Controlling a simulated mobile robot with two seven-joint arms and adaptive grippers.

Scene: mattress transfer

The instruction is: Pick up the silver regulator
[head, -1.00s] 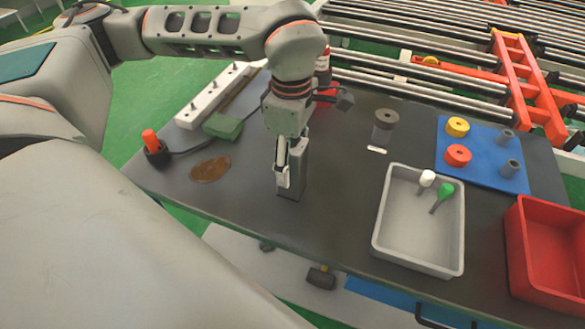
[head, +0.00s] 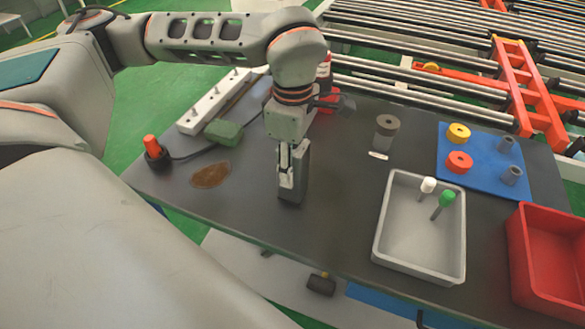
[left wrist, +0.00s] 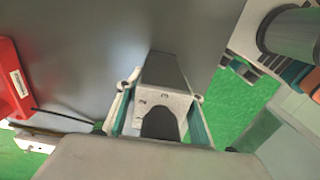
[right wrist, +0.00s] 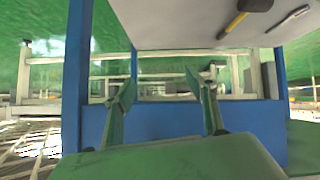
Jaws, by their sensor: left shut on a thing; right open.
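An upright grey metallic block (head: 293,188), the likely silver regulator, stands near the front of the dark tabletop. My left gripper (head: 289,168) points down at it from above and is shut on its upper part. I cannot tell whether its base touches the table. In the left wrist view the block (left wrist: 163,70) shows between the fingers, partly hidden by the gripper body. My right gripper (right wrist: 165,95) is open and empty, low beside a blue frame. It is not clearly seen in the head view.
A grey tray (head: 382,230) with white and green-headed pieces and a red bin (head: 519,245) stand to the right. A blue mat (head: 485,188) holds several rings. A grey cylinder (head: 386,135) stands behind. A brown patch (head: 209,174) and green block (head: 223,132) lie left.

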